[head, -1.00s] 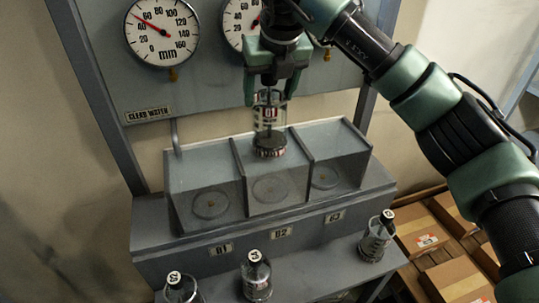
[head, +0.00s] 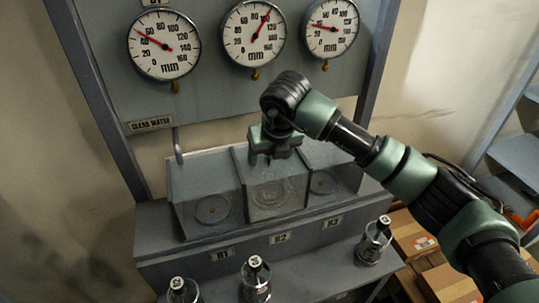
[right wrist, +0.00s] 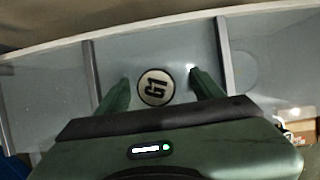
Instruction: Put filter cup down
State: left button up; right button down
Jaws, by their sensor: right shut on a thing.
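My right gripper (head: 273,158) is at the middle one of three clear-walled compartments (head: 242,205), its fingers reaching down into the open top. It is shut on the filter cup (head: 268,190), which shows only faintly through the wall, inside the middle compartment. I cannot tell whether the cup's base touches the compartment floor. My left gripper is not in view.
The left compartment (head: 211,210) and right compartment (head: 322,182) look empty, each with a ring on its floor. Several black-capped bottles, one of them at the right (head: 373,243), stand on the front shelf. Gauges (head: 253,33) hang on the panel behind.

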jog(key=shift+r, duration=0.1)
jog(key=shift+c, duration=1.2)
grip_release()
jog(key=shift+s+r, duration=0.1)
jog(key=shift+r, duration=0.05)
jog(key=b+v, duration=0.3)
jog(key=v, duration=0.8)
jog(key=shift+s+r, duration=0.2)
jog(key=shift+r, duration=0.1)
